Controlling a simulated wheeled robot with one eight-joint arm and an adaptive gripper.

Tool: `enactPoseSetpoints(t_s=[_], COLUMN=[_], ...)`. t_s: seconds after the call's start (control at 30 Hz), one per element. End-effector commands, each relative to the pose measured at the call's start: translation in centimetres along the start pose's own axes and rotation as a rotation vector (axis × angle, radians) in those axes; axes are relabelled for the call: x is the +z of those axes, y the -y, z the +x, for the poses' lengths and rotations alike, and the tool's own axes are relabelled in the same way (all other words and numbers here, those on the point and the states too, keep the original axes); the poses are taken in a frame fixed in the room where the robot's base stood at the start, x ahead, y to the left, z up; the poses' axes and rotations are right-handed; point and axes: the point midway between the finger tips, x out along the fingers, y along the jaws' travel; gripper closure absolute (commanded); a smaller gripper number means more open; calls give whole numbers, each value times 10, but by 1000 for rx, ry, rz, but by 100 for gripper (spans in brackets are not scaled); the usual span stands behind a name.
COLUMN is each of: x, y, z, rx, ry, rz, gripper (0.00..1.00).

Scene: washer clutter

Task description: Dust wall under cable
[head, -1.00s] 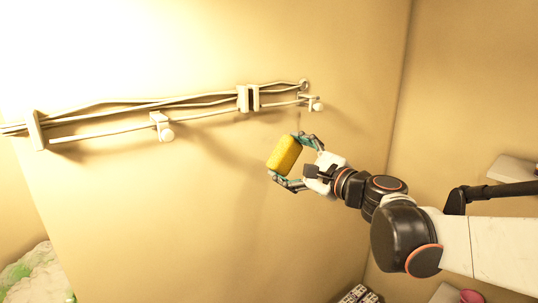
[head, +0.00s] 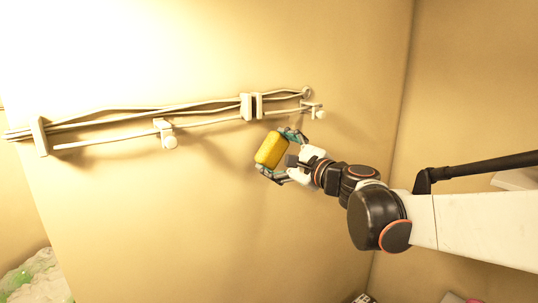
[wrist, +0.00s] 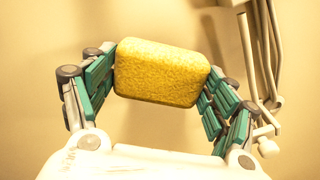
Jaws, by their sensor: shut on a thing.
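A yellow sponge (head: 270,149) is held between the two fingers of my gripper (head: 277,152). In the wrist view the sponge (wrist: 160,72) sits between the teal finger pads of my gripper (wrist: 160,85), which touch its two sides. The cables (head: 200,104) run along the tan wall (head: 180,220), rising to the right, held by pale clips. The sponge is below the right part of the cables, in front of the wall. I cannot tell whether it touches the wall. The cables also show at the right of the wrist view (wrist: 265,50).
Clips with round knobs (head: 168,135) stick out from the wall, and a larger clip (head: 251,106) is just above the sponge. A wall corner lies to the right. The wall below the cables is clear. A pale heap with green (head: 32,278) is at the lower left.

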Motion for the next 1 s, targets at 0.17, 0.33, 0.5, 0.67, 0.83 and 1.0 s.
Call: enactPoseSetpoints(t_s=[0.17,0.33,0.5,0.67,0.83,1.0], x=[0,0,0,0,0,0], y=[0,0,0,0,0,0], z=[0,0,1,4,7,10], rx=[0,0,0,0,0,1], ry=[0,0,0,1,1,1], rz=[0,0,0,0,0,0], gripper=[40,40,40,40,40,40])
